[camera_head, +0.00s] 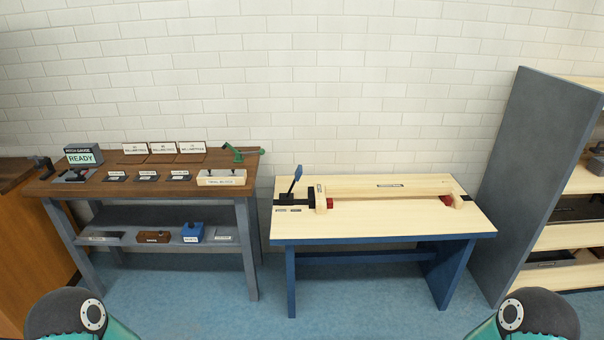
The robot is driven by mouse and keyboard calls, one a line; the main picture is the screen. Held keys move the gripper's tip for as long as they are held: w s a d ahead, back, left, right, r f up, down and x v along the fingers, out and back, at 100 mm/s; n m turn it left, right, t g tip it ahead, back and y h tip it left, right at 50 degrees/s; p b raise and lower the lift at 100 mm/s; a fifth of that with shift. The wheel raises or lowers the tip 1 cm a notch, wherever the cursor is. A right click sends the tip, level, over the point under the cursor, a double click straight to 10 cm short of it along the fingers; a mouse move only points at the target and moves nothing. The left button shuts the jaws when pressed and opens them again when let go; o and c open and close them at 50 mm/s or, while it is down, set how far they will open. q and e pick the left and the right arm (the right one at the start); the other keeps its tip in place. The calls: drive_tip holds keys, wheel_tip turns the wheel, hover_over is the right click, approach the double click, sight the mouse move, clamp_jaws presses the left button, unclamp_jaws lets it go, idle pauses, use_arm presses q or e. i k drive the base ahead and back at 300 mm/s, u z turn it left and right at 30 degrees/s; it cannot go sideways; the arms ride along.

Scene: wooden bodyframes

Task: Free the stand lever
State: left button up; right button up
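A lever with a blue grip (298,173) stands tilted at the left end of the pale wooden bench (400,212). Its lower end meets a black fitting (288,200) beside a small upright wooden block (321,200). A long thin wooden bar (390,195) runs from this block to another block with red parts (447,201) at the right. A green lever-like tool (240,152) sits at the back right of the brown table. I cannot tell which lever is the one named. Neither gripper shows; only parts of my arms appear at the bottom corners.
The brown table (140,187) at the left holds a gauge box reading READY (84,155), several labelled plates and a pale labelled block (221,177). A grey-sided shelf unit (528,180) stands right. Blue floor is open in front.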

sight(298, 172)
drive_tip(key=z, duration=0.2)
drive_tip(key=i, duration=2.05)
drive_tip(key=u, duration=0.65)
drive_tip(key=k, duration=0.9)
drive_tip(key=u, duration=0.2)
drive_tip(key=i, duration=0.9)
drive_tip(key=z, duration=0.05)
